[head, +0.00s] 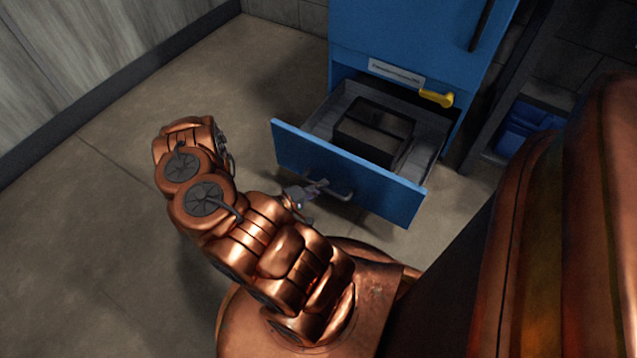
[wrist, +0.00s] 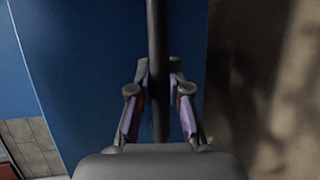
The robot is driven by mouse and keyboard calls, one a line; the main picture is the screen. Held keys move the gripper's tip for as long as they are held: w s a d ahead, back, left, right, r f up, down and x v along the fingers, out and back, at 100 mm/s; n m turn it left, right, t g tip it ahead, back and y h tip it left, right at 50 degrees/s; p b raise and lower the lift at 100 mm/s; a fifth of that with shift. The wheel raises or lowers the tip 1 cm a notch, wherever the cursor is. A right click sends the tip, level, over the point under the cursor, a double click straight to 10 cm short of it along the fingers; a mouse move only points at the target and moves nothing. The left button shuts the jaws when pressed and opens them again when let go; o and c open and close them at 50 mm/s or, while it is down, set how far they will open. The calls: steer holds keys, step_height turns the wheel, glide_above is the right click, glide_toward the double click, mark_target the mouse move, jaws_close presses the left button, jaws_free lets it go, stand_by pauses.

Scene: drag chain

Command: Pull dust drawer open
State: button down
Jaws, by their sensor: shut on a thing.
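The blue dust drawer (head: 347,175) is pulled out of the bottom of a blue cabinet (head: 400,36) in the head view. Its grey inside shows, with a dark open-topped box (head: 372,133) in it. A grey bar handle (head: 338,190) is on the drawer front. My gripper (head: 312,187) is at the left part of this handle, shut on it. In the wrist view the dark handle bar (wrist: 157,60) runs between the two fingers of my gripper (wrist: 158,100), with the blue drawer front (wrist: 90,60) behind. The finger contact is partly hidden in the head view.
A yellow lever (head: 436,97) and a label plate (head: 397,73) are on the cabinet above the drawer. A dark shelf frame with a blue bin (head: 525,127) stands at the right. The floor (head: 90,240) in front and left is clear up to the wall (head: 80,50).

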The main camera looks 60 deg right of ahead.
steer(key=shift+w, duration=0.2)
steer(key=c, duration=1.1)
jaws_free()
steer(key=shift+s, duration=0.1)
steer(key=v, duration=1.2)
